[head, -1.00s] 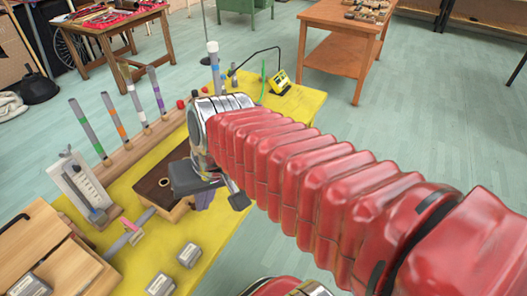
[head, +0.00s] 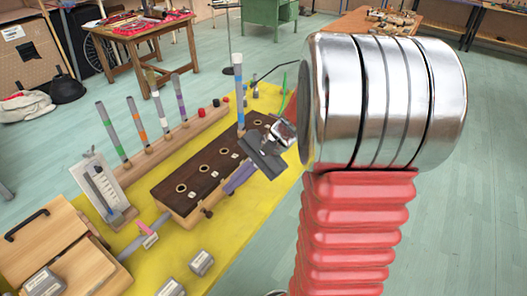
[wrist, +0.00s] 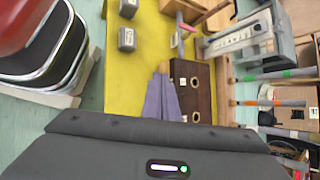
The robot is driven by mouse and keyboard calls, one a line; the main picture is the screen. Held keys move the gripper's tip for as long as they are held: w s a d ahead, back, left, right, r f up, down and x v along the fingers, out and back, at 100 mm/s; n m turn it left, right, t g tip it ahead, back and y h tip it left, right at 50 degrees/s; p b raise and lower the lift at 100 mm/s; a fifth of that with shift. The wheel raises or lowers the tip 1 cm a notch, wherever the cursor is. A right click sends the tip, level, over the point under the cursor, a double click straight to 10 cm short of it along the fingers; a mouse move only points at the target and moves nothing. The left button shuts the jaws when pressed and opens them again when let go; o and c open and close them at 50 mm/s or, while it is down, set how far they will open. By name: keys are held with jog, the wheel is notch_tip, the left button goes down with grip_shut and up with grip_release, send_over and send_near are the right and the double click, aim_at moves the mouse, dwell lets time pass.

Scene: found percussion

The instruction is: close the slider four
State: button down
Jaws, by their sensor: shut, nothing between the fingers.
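A long wooden box (head: 190,175) with a dark top stands on the yellow table in the head view. It has several ringed holes in a row on top and small dark knobs (head: 207,212) along its front side, probably the sliders. No numbers are readable, so I cannot tell which is slider four. My gripper (head: 228,189), with lavender fingers, is shut and empty at the box's front side near a knob; contact is unclear. In the wrist view the fingers (wrist: 161,72) lie beside the box (wrist: 203,100); my gripper body hides part of it.
A blue-banded tube (head: 239,90) stands upright at the box's far end. A rack of banded tubes (head: 146,155) is behind, a white gauge stand (head: 103,190) at left, and metal blocks (head: 201,262) at front. Yellow tabletop (head: 230,232) is bare in front of the box.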

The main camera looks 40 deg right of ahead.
jog(key=w+d+f+m+t+y, duration=0.1)
jog(key=w+d+f+m+t, duration=0.15)
jog(key=d+f+m, duration=0.4)
jog(key=w+d+f+m+t+y, duration=0.1)
jog(key=d+m+t, duration=0.25)
jog(key=d, duration=0.65)
jog(key=s+d+f+m+t+h, duration=0.2)
jog(key=d+f+m+t, duration=0.1)
jog(key=d, duration=0.4)
jog(key=s+d+f+m+t+h, duration=0.2)
jog(key=d+f+m+t, duration=0.2)
jog(key=d, duration=0.4)
notch_tip(320, 180, down, 2)
jog(key=shift+s+d+f+m, duration=0.25)
jog(key=shift+s+m, duration=0.1)
jog(key=shift+m, duration=0.15)
jog(key=x, duration=1.4)
jog(key=shift+d, duration=0.15)
jog(key=shift+w+d, duration=0.1)
jog(key=shift+w, duration=0.05)
